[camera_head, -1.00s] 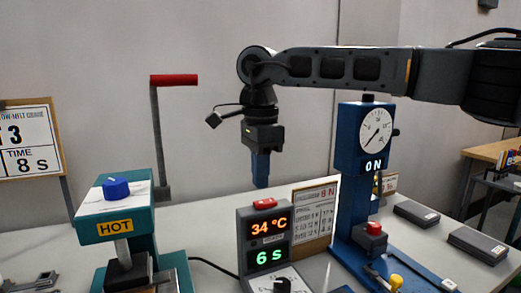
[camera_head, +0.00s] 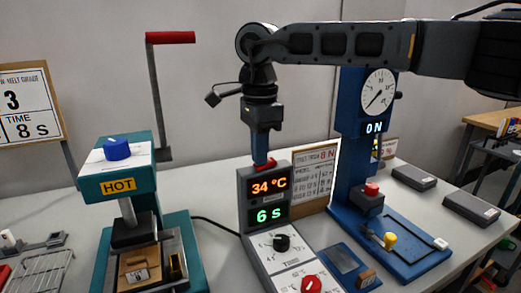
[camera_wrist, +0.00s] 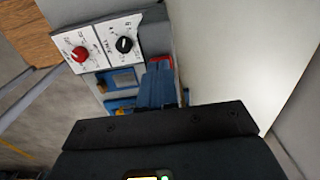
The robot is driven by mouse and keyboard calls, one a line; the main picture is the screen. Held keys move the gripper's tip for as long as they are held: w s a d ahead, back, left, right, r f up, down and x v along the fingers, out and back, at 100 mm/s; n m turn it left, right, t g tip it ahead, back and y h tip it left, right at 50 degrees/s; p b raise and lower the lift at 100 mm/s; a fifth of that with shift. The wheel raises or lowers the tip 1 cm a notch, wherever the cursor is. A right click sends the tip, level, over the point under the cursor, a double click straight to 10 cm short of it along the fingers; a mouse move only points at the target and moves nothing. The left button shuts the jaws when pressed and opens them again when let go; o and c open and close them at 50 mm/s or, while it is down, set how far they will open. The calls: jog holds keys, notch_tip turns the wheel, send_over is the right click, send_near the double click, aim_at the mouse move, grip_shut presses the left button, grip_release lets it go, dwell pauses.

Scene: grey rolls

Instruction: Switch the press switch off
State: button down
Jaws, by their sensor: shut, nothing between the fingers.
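A control box (camera_head: 269,215) shows 34 °C and 6 s and has a red switch (camera_head: 266,164) on its top edge. My gripper (camera_head: 261,160) is shut and empty, pointing down, with its blue fingertips at this red switch. I cannot tell whether they touch it. In the wrist view the blue fingers (camera_wrist: 157,84) partly cover the red switch (camera_wrist: 160,62).
A teal heat press (camera_head: 118,180) with a HOT label and a blue knob stands at left, with a red-handled lever (camera_head: 171,38) behind it. A notice board (camera_head: 315,178) stands right of the box. Dark flat blocks (camera_head: 472,209) lie at right.

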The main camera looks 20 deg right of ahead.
jog(key=shift+s+d+f, duration=0.1)
jog(key=shift+s+f, duration=0.05)
jog(key=shift+f, duration=0.3)
jog(key=shift+d+r, duration=0.15)
jog(key=shift+d, duration=0.65)
jog(key=shift+r, duration=0.1)
